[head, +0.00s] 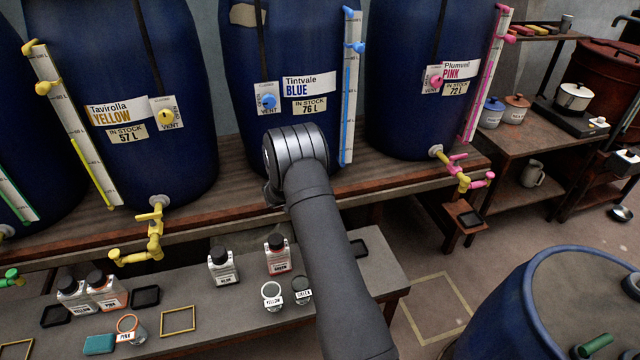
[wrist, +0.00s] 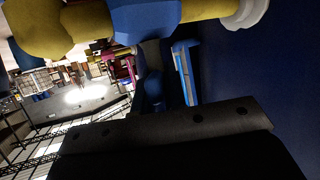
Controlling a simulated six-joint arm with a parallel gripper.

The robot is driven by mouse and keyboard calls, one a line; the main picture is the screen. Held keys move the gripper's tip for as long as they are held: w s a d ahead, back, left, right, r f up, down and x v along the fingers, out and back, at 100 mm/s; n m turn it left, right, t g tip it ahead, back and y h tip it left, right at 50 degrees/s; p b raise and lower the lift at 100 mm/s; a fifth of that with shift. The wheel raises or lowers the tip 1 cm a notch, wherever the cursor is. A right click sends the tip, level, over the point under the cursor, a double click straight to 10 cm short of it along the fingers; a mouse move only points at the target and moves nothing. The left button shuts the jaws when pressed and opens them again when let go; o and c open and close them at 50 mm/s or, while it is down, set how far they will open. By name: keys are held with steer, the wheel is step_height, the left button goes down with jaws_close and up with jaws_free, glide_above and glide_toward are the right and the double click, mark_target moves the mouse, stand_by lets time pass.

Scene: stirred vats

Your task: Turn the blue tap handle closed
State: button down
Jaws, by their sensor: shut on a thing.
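The blue vat (head: 285,60) stands at the back middle. In the wrist view, a tap with a yellow body (wrist: 85,22) and a blue part (wrist: 147,20) fills the top edge, very close. A white flange (wrist: 248,12) joins it to the dark blue vat wall. My gripper (wrist: 165,130) shows as a dark bar across the bottom of the wrist view. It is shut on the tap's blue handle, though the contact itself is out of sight. In the head view my wrist covers the tap and the fingers, so the handle's angle cannot be read.
The yellow vat (head: 158,60) and the pink vat (head: 415,60) flank the blue one. The yellow tap (head: 152,232) and the pink tap (head: 462,172) stick out at the front. Bottles and jars stand on the low bench (head: 225,325). A blue level gauge (wrist: 185,70) runs along the vat beside the tap.

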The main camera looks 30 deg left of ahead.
steer(key=m+g+h, duration=0.1)
steer(key=m+h, duration=0.3)
steer(key=shift+g+h, duration=0.3)
steer(key=shift+g, duration=0.1)
steer(key=shift+r+m+g+h, duration=0.1)
steer(key=shift+m+g+h, duration=0.6)
steer(key=shift+m+h, duration=0.3)
steer(key=shift+m, duration=0.3)
steer(key=c, duration=1.5)
jaws_free()
steer(key=v, duration=1.7)
steer(key=shift+w+a+r, duration=0.1)
steer(key=shift+a+r, duration=0.1)
steer(key=shift+a, duration=0.05)
